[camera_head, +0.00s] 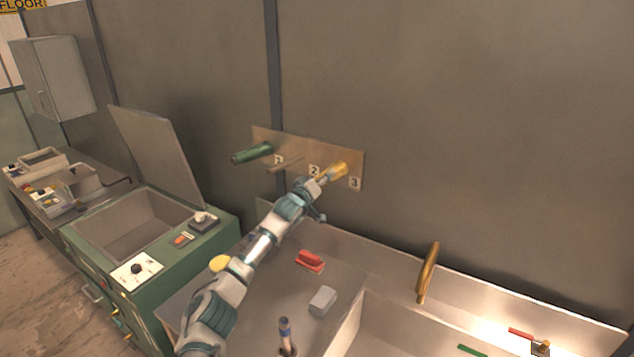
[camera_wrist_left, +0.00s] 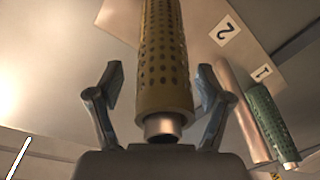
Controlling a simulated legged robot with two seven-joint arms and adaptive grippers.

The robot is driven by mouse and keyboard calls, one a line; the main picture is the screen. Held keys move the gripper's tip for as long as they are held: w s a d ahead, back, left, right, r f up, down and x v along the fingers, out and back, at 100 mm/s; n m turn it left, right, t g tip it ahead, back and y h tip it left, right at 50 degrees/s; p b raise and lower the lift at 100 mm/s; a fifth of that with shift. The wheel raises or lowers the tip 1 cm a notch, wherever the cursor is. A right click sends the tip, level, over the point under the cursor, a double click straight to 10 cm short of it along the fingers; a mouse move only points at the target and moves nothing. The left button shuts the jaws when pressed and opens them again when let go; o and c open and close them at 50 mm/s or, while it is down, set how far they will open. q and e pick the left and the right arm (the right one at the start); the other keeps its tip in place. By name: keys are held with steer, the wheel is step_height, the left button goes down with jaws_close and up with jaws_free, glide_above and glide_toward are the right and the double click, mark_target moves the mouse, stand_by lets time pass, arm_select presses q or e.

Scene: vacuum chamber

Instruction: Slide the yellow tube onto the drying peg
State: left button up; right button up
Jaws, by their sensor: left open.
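The yellow tube (camera_head: 340,170) is on a peg of the wall board (camera_head: 262,137), between labels 2 and 3. In the left wrist view the perforated yellow tube (camera_wrist_left: 163,65) surrounds its peg, and the peg's copper-coloured tip (camera_wrist_left: 161,126) sticks out of the near end. My left gripper (camera_head: 322,182) is at the tube; in the wrist view its open fingers (camera_wrist_left: 161,88) stand on either side of it, with visible gaps. A bare peg (camera_head: 284,164) is left of label 2; it also shows in the wrist view (camera_wrist_left: 238,105).
A green tube (camera_head: 252,153) is on the leftmost peg, close to the bare one. Below are a counter with a red brush-like item (camera_head: 310,261), a grey block (camera_head: 322,300), and a sink with a brass spout (camera_head: 428,272). A green machine (camera_head: 205,250) with raised lid stands left.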

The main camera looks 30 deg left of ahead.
arm_select(q)
steer(key=shift+s+f, duration=0.1)
steer(key=shift+s, duration=0.45)
steer(key=s, duration=1)
steer(key=shift+s, duration=0.35)
